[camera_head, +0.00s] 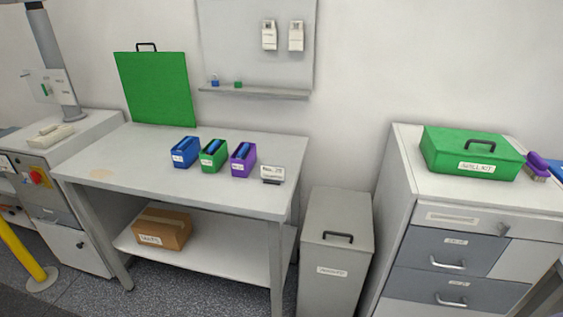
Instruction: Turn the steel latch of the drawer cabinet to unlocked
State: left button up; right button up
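The drawer cabinet (402,200) stands at the right, with a white top and grey and white drawer fronts. A pale, flat, strip-like piece (453,218) lies across its top drawer front. Two grey drawers below have bar handles, an upper one (447,263) and a lower one (451,301), and both look shut. Neither of my grippers is in view.
A green spill kit box (471,155) and a purple-handled brush (538,167) sit on the cabinet. A grey lidded bin (336,262) stands left of it. A workbench (120,172) holds blue, green and purple holders. A yellow post (22,252) stands far left.

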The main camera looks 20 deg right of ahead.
aim_at(504, 229)
jog(key=z, duration=1.95)
